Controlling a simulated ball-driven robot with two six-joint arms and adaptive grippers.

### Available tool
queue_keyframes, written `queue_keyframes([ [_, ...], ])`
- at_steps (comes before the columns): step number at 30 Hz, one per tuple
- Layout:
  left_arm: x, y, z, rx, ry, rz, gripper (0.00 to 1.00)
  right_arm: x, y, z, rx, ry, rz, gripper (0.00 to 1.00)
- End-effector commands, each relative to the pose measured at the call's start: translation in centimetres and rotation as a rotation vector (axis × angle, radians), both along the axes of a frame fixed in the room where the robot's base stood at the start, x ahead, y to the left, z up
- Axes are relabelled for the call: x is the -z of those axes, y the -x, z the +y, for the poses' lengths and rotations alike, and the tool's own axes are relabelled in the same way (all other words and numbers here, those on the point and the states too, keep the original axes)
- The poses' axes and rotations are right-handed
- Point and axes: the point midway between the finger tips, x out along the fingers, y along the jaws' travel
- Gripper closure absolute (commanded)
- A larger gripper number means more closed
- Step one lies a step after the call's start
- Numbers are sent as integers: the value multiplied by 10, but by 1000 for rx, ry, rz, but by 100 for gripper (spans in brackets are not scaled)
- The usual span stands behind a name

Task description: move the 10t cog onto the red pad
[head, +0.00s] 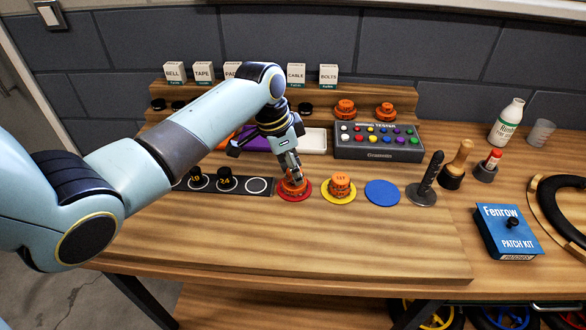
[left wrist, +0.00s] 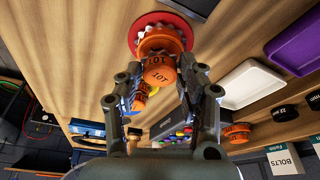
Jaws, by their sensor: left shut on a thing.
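The orange 10t cog (head: 294,184), marked "10T" in the left wrist view (left wrist: 158,73), stands upright over the red pad (head: 307,193). The red pad also shows behind the cog in the left wrist view (left wrist: 136,38). My left gripper (head: 292,174) reaches down from above and is shut on the cog's top, with one finger on each side. The cog is within the pad's outline; I cannot tell whether a small gap is left under it. My right gripper is not in view.
A yellow pad (head: 326,197) to the right bears another orange cog (head: 340,184). A bare blue pad (head: 382,193) and a black-handled stand (head: 427,182) follow. A dark strip (head: 240,186) with black knobs lies left. The front of the bench is clear.

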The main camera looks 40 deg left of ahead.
Motion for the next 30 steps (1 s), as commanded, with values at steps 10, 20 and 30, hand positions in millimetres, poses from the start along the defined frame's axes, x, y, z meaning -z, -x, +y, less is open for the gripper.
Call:
queue_keyframes([
  [10, 11, 0, 0, 0, -2, -1, 88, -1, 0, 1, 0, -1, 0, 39],
  [20, 14, 0, 0, 1, -1, -1, 39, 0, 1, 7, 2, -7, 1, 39],
  [30, 8, 0, 0, 0, -2, -3, 39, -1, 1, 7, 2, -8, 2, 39],
])
